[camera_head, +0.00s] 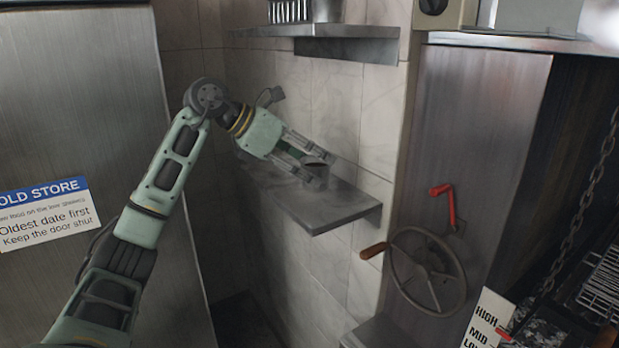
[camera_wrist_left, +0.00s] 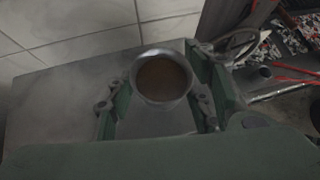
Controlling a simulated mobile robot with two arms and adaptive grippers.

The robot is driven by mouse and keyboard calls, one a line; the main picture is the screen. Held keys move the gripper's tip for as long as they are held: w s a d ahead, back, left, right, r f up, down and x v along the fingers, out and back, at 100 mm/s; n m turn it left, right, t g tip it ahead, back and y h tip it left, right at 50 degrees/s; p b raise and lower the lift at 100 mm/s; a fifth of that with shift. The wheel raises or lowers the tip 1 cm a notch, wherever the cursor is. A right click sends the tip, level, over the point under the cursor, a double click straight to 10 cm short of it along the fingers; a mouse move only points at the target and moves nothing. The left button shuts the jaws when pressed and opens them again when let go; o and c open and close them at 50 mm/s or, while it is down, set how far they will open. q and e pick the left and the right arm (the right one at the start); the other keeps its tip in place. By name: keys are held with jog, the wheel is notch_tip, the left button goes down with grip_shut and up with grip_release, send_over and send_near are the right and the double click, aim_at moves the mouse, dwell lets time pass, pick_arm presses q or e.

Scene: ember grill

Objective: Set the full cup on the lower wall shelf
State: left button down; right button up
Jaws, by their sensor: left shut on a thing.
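The full cup (camera_wrist_left: 162,78) is a round metal cup with brown liquid in it, seen from above in the left wrist view. My left gripper (camera_head: 308,165) is shut on it, one finger on each side. In the head view only a small part of the cup (camera_head: 318,158) shows between the fingers. The lower wall shelf (camera_head: 325,211) is a grey metal ledge on the tiled wall, and the gripper is over it. It also shows in the left wrist view (camera_wrist_left: 60,105). Whether the cup touches the shelf I cannot tell. My right gripper is not in view.
An upper shelf (camera_head: 345,46) with a metal container (camera_head: 290,11) hangs above. A spoked handwheel (camera_head: 428,272) with a wooden handle and a red lever (camera_head: 445,205) stand to the right. A steel cold store door (camera_head: 75,110) is at left. The front part of the lower shelf is bare.

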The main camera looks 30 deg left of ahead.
pick_arm(q)
notch_tip(320, 180, down, 3)
jog(key=shift+f, duration=0.25)
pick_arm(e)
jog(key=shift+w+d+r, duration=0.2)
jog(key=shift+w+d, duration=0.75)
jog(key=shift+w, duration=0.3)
